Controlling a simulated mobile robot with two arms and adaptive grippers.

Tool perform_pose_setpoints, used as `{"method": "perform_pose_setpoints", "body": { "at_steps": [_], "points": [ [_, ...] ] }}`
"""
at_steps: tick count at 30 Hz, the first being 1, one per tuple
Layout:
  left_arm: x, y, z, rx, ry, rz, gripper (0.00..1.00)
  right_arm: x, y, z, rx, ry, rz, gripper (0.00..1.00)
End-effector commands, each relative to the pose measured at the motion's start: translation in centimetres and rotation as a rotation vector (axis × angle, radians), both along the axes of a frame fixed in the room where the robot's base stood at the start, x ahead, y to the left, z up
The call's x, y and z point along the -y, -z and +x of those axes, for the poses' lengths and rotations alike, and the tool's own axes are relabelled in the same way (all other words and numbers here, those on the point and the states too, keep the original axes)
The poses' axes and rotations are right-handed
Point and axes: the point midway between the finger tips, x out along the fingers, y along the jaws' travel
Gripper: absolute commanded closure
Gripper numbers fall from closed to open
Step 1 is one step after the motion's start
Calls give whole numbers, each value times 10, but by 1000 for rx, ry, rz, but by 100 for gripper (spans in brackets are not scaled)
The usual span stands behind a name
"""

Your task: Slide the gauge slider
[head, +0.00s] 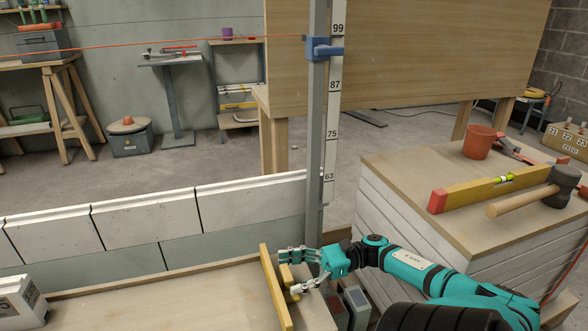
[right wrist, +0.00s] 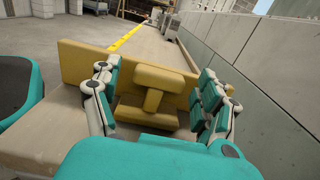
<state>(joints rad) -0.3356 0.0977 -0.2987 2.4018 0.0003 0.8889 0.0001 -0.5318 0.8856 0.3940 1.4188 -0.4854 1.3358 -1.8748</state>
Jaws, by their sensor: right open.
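The gauge slider looks to be the upright yellow wooden board (head: 267,272) standing across the bench top, with a T-shaped yellow handle on its near face. In the right wrist view the board (right wrist: 75,65) and its handle (right wrist: 153,98) are in the middle. My right gripper (head: 293,272) is open, its fingers on either side of the handle. In the right wrist view the gripper (right wrist: 158,92) shows gaps between the fingers and the handle's stem. Whether any finger touches the board is hard to tell. My left gripper is not in view.
A grey post with a number scale (head: 333,110) and a blue clamp (head: 322,48) rises behind the gripper. White blocks (head: 140,215) line the bench's far side. A crate top at right holds a level (head: 480,190), a mallet (head: 530,198) and a red cup (head: 479,142). The bench (head: 170,300) left of the board is mostly clear.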

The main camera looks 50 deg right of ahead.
Motion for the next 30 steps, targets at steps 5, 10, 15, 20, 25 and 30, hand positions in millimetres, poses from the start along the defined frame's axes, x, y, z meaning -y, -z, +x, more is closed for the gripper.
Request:
{"method": "perform_pose_setpoints", "body": {
  "at_steps": [5, 10, 15, 20, 25, 30],
  "points": [
    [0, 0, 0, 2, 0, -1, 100, 0, -22, -1, 2, -2, -3, 23],
    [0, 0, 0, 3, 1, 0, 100, 0, -57, -1, 3, -1, -3, 23],
    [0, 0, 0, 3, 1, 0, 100, 1, -84, -1, 1, 1, -2, 23],
    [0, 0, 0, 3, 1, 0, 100, 1, -96, -1, 0, 3, -1, 23],
    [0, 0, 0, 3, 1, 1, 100, 1, -98, -1, -1, 2, 0, 23],
    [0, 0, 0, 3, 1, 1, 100, 1, -98, -1, -1, 2, -1, 23]
  ]
}}
